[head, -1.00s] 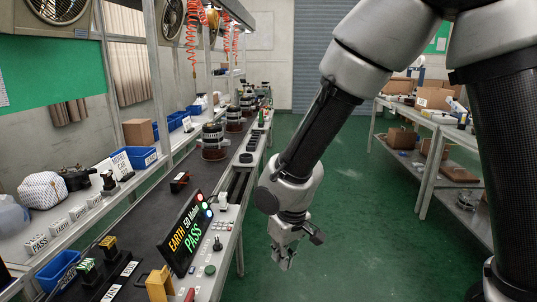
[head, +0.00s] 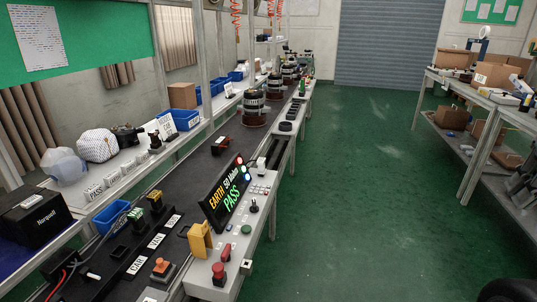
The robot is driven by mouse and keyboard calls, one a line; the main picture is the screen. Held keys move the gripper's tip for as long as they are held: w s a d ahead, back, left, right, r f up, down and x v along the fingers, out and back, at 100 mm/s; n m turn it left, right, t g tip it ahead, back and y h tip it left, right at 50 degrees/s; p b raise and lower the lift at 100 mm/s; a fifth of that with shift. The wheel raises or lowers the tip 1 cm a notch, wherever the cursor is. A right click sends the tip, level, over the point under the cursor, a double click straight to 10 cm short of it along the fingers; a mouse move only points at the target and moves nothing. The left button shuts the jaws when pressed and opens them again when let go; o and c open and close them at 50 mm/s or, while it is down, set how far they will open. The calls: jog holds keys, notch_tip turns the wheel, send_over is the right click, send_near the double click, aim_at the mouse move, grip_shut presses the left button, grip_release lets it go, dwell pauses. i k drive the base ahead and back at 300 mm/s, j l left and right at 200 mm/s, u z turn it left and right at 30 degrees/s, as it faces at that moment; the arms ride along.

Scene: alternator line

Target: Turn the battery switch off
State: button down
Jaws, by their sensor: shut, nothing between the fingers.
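No label reading battery switch is legible, so I cannot tell for sure which control it is. On the near end of the bench's control panel, a red handle (head: 226,253) stands up beside a red mushroom-shaped button (head: 218,272). An orange-topped knob on a grey base (head: 161,267) sits on the dark bench top to their left. The on or off position of these controls is too small to read. My gripper is not in view now.
A lit display reading PASS (head: 228,195) and a yellow block (head: 201,240) stand beside the panel. A black Norwall box (head: 35,219) is at the left. Alternators (head: 254,108) line the bench further back. The green floor (head: 370,200) right of the bench is clear.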

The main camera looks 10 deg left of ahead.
aim_at(226, 257)
jog(key=i+l+u, duration=0.1)
jog(key=u, duration=0.35)
jog(key=i+l+u, duration=0.1)
jog(key=u, duration=0.3)
jog(key=l+u, duration=0.3)
jog(key=u, duration=0.15)
